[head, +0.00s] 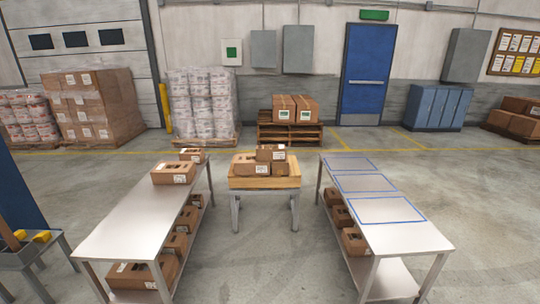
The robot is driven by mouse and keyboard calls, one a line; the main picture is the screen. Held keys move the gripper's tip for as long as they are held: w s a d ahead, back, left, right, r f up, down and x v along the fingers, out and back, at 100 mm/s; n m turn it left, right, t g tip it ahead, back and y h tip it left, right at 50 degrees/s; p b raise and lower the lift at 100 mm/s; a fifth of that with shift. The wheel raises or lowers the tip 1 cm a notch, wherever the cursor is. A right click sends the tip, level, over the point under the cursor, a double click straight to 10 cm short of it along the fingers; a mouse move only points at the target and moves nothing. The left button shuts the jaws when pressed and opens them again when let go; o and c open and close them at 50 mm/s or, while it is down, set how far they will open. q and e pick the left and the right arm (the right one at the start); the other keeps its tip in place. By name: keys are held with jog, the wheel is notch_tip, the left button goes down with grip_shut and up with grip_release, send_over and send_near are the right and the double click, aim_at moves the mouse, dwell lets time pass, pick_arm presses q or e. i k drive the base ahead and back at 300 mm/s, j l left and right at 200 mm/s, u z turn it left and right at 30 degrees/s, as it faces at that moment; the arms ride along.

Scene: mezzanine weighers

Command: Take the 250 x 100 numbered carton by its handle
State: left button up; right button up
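Several brown cartons with dark hand holes and white labels are in the head view, and the label numbers are too small to read. A larger carton (173,174) and a smaller carton (192,155) sit on the left steel table. More cartons (270,153) are piled in a wooden tray (264,182) on the middle stand. I cannot tell which is the 250 x 100 carton. Neither of my grippers is in view.
The left table (135,219) has cartons on its lower shelf (140,297). The right table (409,236) has empty blue-outlined rectangles (365,183) on top and cartons (355,242) below. Wrapped pallets stand along the back wall.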

aim_at(264, 153)
jog(key=i+l+u, duration=0.2)
jog(key=i, duration=0.4)
jog(key=i+l+u, duration=0.2)
jog(key=i, duration=0.35)
jog(key=i+l+u, duration=0.2)
jog(key=i+l, duration=0.3)
jog(key=i, duration=0.05)
